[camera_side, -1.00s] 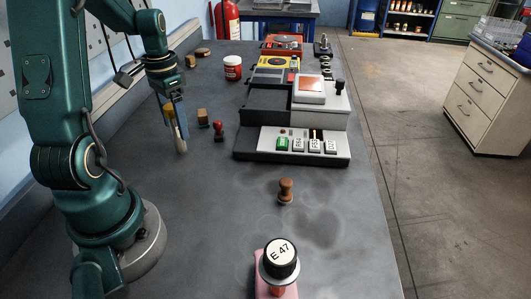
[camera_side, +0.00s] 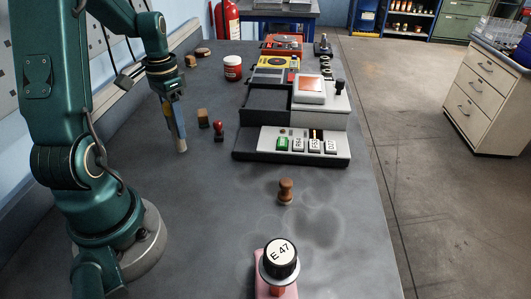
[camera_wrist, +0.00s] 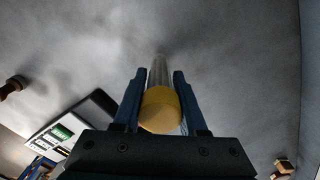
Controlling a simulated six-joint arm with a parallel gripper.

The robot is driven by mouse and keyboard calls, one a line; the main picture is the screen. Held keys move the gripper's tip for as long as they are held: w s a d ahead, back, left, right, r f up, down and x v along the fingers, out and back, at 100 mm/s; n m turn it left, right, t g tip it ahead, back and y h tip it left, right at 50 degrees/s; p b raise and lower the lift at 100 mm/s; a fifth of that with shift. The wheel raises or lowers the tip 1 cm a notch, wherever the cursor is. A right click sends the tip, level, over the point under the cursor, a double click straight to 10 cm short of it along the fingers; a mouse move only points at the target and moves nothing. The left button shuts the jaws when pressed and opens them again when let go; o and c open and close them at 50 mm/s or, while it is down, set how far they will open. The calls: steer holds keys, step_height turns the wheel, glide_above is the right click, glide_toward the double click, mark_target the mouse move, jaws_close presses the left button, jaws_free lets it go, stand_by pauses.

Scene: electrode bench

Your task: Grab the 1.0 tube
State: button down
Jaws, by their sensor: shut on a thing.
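A clear tube with a yellow cap is between the two blue fingers of my gripper (camera_wrist: 157,82). In the wrist view its round yellow cap (camera_wrist: 161,112) faces the camera and its clear body (camera_wrist: 159,71) points away. In the side view my gripper (camera_side: 174,115) points down over the left part of the bench, shut on the tube. The tube's pale lower end (camera_side: 181,143) shows below the fingers, while its cap is mostly hidden by them. I cannot read a 1.0 mark on it. Whether its end touches the bench is unclear.
A wooden block (camera_side: 203,118) and a red stamp (camera_side: 218,131) stand just right of my gripper. The device with buttons (camera_side: 300,143) lies farther right.

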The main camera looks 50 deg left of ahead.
step_height(320, 180, up, 9)
steer(key=shift+r, duration=0.2)
stand_by(0.5)
